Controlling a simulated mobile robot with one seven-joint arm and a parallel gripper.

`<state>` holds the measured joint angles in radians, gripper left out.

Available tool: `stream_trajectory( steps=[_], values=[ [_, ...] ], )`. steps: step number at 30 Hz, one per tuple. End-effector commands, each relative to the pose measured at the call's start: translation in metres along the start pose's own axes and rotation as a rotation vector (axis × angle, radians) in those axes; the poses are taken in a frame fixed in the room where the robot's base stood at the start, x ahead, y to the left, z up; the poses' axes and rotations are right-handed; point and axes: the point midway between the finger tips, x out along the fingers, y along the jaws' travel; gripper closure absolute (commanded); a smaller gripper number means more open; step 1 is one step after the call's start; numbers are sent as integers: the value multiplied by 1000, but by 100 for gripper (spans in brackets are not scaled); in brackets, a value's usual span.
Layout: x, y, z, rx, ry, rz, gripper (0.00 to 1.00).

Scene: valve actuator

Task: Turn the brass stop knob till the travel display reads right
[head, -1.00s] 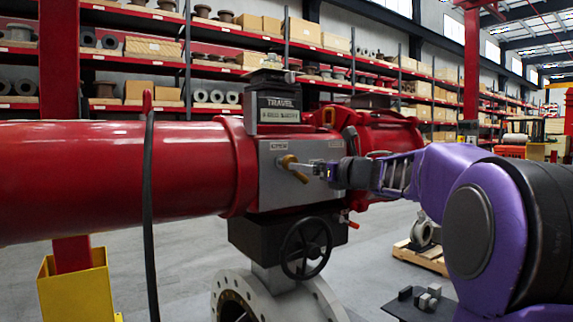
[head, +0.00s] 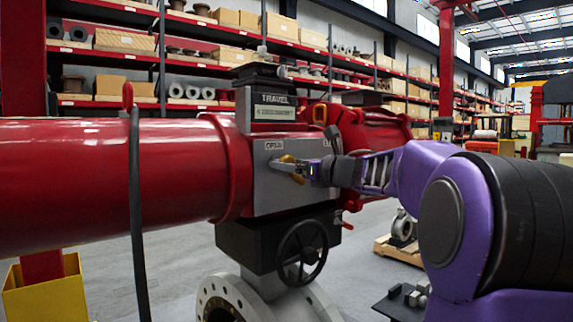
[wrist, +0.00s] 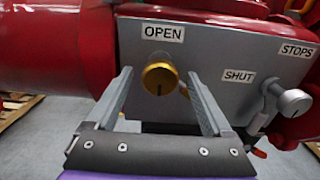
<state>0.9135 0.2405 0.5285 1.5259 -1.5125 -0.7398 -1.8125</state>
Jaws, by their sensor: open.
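The brass stop knob (wrist: 160,80) is on the grey housing (wrist: 210,55) under an OPEN label (wrist: 164,32), with a dark mark on its face. In the wrist view my open gripper (wrist: 157,78) has one finger on each side of the knob, with gaps visible and no clear contact. In the head view my gripper (head: 300,170) is at the brass knob (head: 287,160) and partly covers it. The travel display (head: 275,107) is on top of the housing under a TRAVEL label; its reading is too small to make out.
A second, silver knob (wrist: 294,101) sits at right by the SHUT and STOPS labels. A black handwheel (head: 302,250) is below the housing.

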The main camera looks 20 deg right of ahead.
Motion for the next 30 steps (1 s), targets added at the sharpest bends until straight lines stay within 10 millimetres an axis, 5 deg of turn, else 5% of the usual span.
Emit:
stream_trajectory(
  steps=[9,23,30],
  values=[
    [0,0,0,0,0,0,15],
    [0,0,0,-1,0,0,96],
    [0,0,0,14,0,1,100]
  ],
)
